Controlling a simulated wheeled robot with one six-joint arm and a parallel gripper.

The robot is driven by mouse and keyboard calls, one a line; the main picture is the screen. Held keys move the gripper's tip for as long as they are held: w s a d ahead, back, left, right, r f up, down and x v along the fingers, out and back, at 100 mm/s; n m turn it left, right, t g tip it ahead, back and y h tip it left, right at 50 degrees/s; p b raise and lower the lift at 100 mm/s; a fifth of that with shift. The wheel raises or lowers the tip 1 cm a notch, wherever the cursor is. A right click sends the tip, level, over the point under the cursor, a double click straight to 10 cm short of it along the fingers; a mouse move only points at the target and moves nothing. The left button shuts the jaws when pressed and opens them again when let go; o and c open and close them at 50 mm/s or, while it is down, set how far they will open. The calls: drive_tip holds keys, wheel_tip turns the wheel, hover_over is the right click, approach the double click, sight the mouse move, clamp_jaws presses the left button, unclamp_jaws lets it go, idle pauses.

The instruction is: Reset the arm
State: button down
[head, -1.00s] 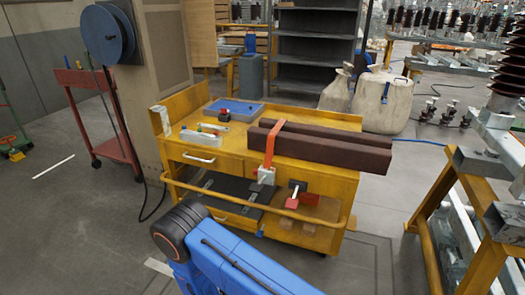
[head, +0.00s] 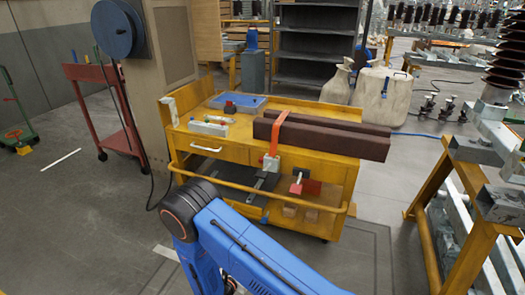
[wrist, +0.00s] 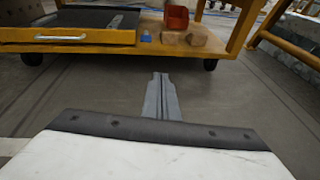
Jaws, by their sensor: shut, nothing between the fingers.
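My blue arm (head: 235,235) rises from the bottom of the head view, bent at its dark elbow in front of the yellow cart. My gripper is hidden in the head view. In the wrist view my gripper (wrist: 158,78) shows as two grey fingers closed together, with nothing between them. It points over bare floor toward the underside of the cart, apart from it.
The yellow cart (head: 228,154) stands ahead with dark brown beams (head: 335,138), an orange strap and a blue tray on top. A yellow frame (head: 462,205) stands at right. A red trolley (head: 93,72) stands at left.

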drive_tip(key=w+d+r+m+g+h, duration=0.15)
drive_tip(key=d+r+m+g, duration=0.35)
drive_tip(key=d+r, duration=0.65)
drive_tip(key=w+d+r+m+g+h, duration=0.1)
drive_tip(key=d+r+m+g+h, duration=0.15)
drive_tip(key=d+r+m, duration=0.9)
drive_tip(key=s+d+r+m+g+y, duration=0.25)
drive_tip(key=s+d+r, duration=0.45)
drive_tip(key=r, duration=0.4)
drive_tip(key=s+d+r+m+g+y, duration=0.25)
drive_tip(key=s+d+r+m, duration=0.2)
drive_tip(key=s+r, duration=0.55)
drive_tip(key=s+r+m+t+y, duration=0.2)
drive_tip(key=s+r+m, duration=0.1)
drive_tip(key=s, duration=0.4)
drive_tip(key=s+r+m+t+y, duration=0.2)
drive_tip(key=s+r+m+y, duration=0.1)
drive_tip(key=s+r, duration=0.3)
drive_tip(key=shift+s+d+m+y, duration=0.35)
drive_tip(key=shift+s+d, duration=0.1)
drive_tip(key=shift+s, duration=0.6)
